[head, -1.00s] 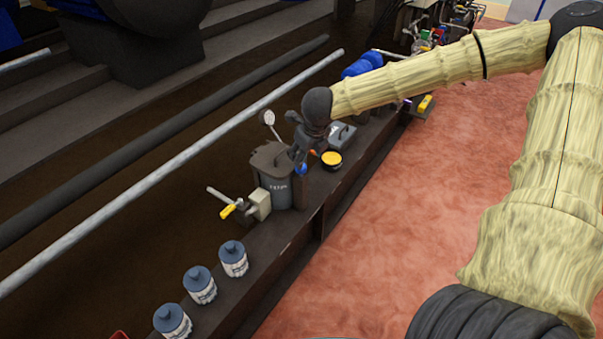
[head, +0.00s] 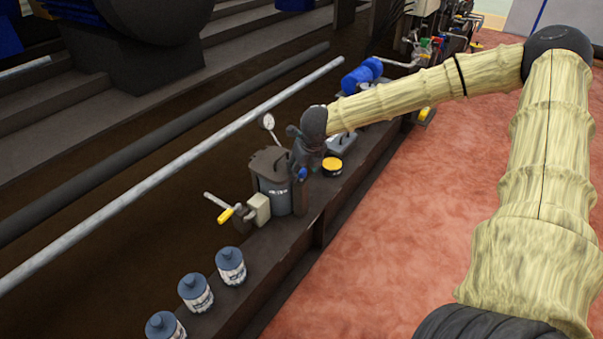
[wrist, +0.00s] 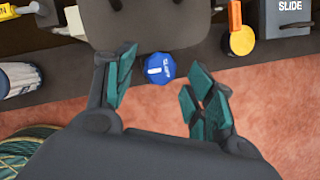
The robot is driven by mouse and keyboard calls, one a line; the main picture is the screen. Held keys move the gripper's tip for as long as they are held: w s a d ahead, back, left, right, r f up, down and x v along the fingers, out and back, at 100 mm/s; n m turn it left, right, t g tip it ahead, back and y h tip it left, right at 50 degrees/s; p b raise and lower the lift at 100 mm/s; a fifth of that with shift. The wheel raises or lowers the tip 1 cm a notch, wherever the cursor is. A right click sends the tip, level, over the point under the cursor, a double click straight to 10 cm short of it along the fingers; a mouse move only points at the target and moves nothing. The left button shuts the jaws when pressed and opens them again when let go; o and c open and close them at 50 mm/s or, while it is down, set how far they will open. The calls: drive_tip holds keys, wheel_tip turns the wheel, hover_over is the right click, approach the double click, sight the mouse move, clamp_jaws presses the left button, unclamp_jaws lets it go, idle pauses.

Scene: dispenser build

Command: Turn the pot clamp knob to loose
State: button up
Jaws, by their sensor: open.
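The pot clamp knob is most likely the blue knob (wrist: 161,69) with a white mark and small lettering, seen in the wrist view at the near side of the grey pot. It also shows as a small blue spot in the head view (head: 302,174). The grey lidded pot (head: 272,185) stands upright on the dark ledge. My gripper (wrist: 158,88) is open, with its green-padded fingers on either side of the knob and nothing held. The fingers appear apart from the knob. In the head view, my wrist partly hides the pot's right side.
Several blue-capped bottles (head: 231,264) line the ledge. Open red floor lies in front.

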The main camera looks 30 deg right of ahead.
drive_tip(key=shift+x, duration=0.8)
drive_tip(key=c, duration=1)
drive_tip(key=shift+c, duration=0.2)
